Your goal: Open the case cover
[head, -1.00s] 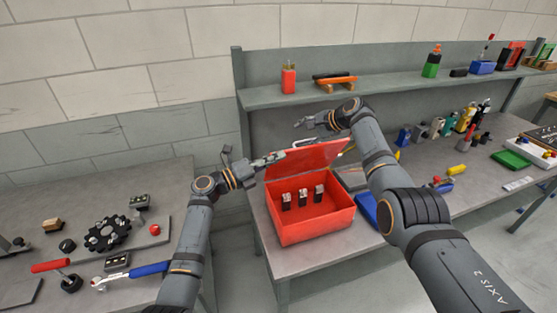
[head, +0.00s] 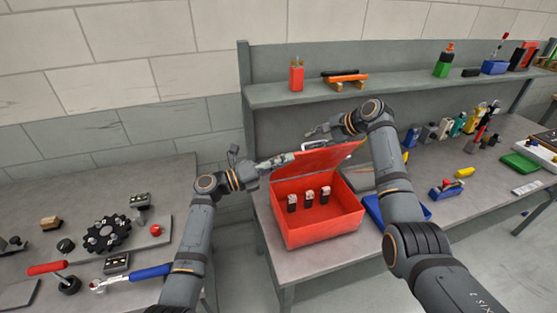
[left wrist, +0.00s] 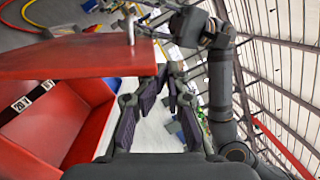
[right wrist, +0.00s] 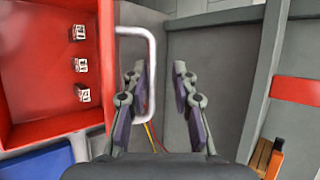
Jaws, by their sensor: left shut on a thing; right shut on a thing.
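The red case (head: 318,232) stands on the bench with its cover (head: 318,160) raised and tilted at the back. Several small dark blocks with pale tops (head: 309,195) stand inside. My left gripper (head: 284,160) is at the cover's left edge, its fingers close around it; in the left wrist view the cover (left wrist: 80,58) reaches its fingers (left wrist: 160,85). My right gripper (head: 320,131) is at the pale handle (head: 312,146) behind the cover. In the right wrist view the handle (right wrist: 151,75) runs between its fingers (right wrist: 160,72); the exact contact is unclear.
A blue tray (head: 376,208) sits right of the case. A shelf (head: 400,86) with a red bottle (head: 296,75) and other items runs behind. The left bench holds a dark gear (head: 106,233) and tools. A gap separates the benches.

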